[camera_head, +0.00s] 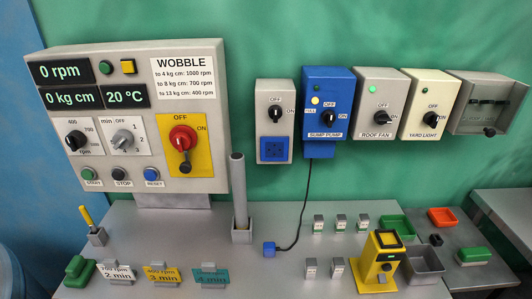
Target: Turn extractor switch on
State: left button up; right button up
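No switch label that I can read says extractor. A row of wall switch boxes shows: a grey box (274,121) with a black knob and blue socket, unnamed; the blue sump pump box (327,104); the grey roof fan box (380,104); the cream yard light box (429,106). Their plates carry OFF and ON marks. At far right is a grey box with a clear-looking cover (487,104), its inside hard to read. A red rotary switch (183,138) on a yellow plate sits on the control panel, its black handle pointing down. Neither of my grippers is in view.
The control panel (215,180) fills the left.

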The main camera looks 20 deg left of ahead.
aim_at(182, 137)
jog(key=u, duration=1.25)
